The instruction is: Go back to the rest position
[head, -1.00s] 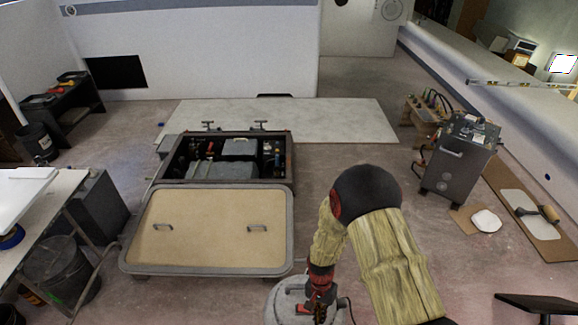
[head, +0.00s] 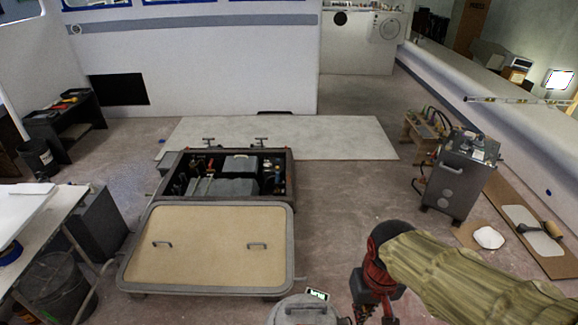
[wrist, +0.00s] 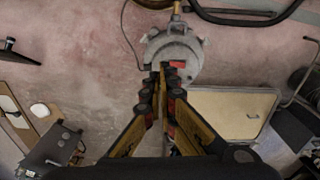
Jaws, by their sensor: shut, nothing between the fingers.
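My gripper (wrist: 172,72) shows in the wrist view with its two dark and yellow fingers together at the tips and nothing between them. The gripper's fingertips cannot be made out there.
A beige hatch panel (head: 205,230) lies in front of an open equipment box (head: 228,162). A grey cabinet (head: 460,178) stands at right. A workbench (head: 62,215) is at left. Bare floor (head: 345,195) lies between the box and the cabinet.

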